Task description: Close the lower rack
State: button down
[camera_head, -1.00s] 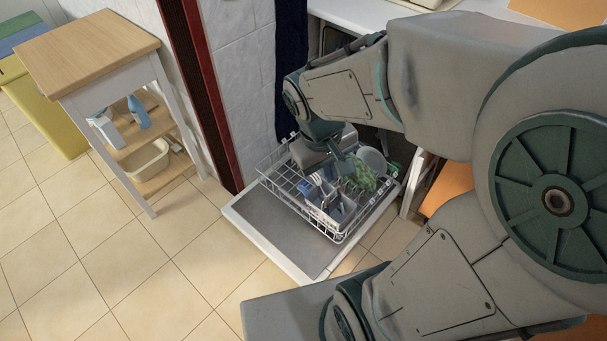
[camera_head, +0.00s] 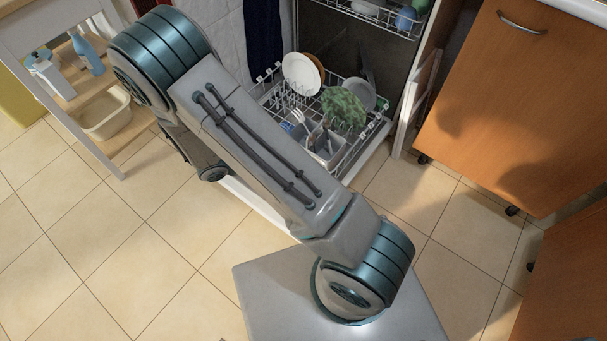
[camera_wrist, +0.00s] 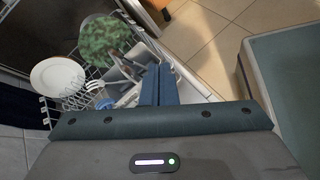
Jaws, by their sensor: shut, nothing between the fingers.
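The lower rack (camera_head: 354,148) of the dishwasher is out above the open door (camera_head: 264,203). It holds a white plate (camera_head: 300,74), a green leafy thing (camera_head: 343,106), a grey bowl (camera_head: 358,93) and a grey cutlery basket (camera_head: 323,150). My arm hides the front left of the rack and most of the door. In the wrist view, my gripper (camera_wrist: 159,84) is shut and empty, its blue fingers pointing toward the rack beside the cutlery basket. Whether they touch the rack cannot be told. The rack wires (camera_wrist: 47,112) show at the left there.
The upper rack (camera_head: 372,17) is inside the dishwasher. A white panel (camera_head: 415,105) stands at its right, near orange cabinets (camera_head: 515,100). A wooden-shelved cart (camera_head: 120,140) is at the left. Tiled floor is clear at the front left and right.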

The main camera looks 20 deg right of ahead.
notch_tip(320, 180, down, 19)
jog(key=a+n+t+b, duration=0.3)
jog(key=n+t+b, duration=0.3)
jog(key=n, duration=0.2)
jog(key=r+b+x, duration=0.1)
jog(key=b+x, duration=0.4)
jog(key=x, duration=0.9)
jog(key=shift+w+d+n, duration=0.25)
jog(key=shift+w+n, duration=0.05)
jog(key=shift+w, duration=0.15)
jog(key=shift+w+f, duration=0.1)
